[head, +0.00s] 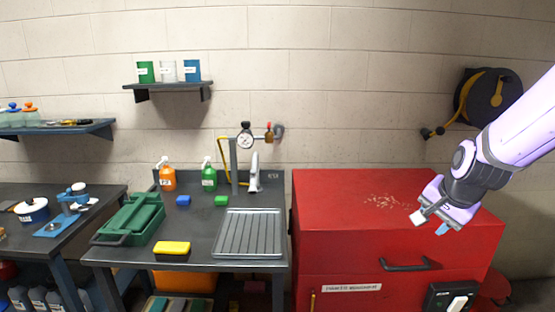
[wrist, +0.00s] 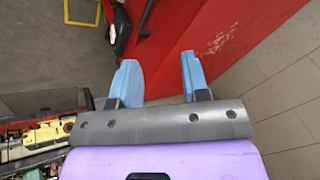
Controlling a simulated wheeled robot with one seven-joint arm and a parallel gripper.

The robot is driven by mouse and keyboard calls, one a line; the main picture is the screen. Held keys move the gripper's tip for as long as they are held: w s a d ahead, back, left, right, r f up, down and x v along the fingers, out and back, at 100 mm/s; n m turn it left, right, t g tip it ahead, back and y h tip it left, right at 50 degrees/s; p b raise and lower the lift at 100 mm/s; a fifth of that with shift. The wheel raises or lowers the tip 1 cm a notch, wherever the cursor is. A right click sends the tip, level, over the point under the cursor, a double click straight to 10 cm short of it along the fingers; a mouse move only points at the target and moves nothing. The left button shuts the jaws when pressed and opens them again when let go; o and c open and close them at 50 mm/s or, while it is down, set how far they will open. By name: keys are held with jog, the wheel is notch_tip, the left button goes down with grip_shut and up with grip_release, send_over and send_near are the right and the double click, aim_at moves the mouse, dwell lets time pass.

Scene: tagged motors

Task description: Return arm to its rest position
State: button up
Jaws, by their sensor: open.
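My gripper (head: 431,221) is at the right of the head view, in front of and above the red cabinet. In the wrist view my gripper (wrist: 160,80) shows two blue fingers set well apart, with nothing between them. My purple arm comes in from the right edge of the head view. The red cabinet (head: 340,215) has a worn patch on its top and a dark handle on its front. It also shows in the wrist view (wrist: 225,35), beyond the fingers.
A dark workbench (head: 185,258) stands left of the cabinet, with a grey ribbed tray (head: 250,233), a green toolbox (head: 130,219) and a yellow sponge (head: 173,248). A hose reel (head: 487,97) hangs on the wall behind my arm. Shelves hang at upper left.

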jog(key=s+a+r+n, duration=0.1)
jog(key=s+r+n, duration=0.4)
jog(key=s, duration=0.5)
jog(key=s+a+r+n, duration=0.2)
jog(key=s+r+n, duration=0.3)
jog(key=s+r, duration=0.3)
jog(key=s, duration=0.2)
jog(key=shift+s+a, duration=0.3)
jog(key=shift+s, duration=0.1)
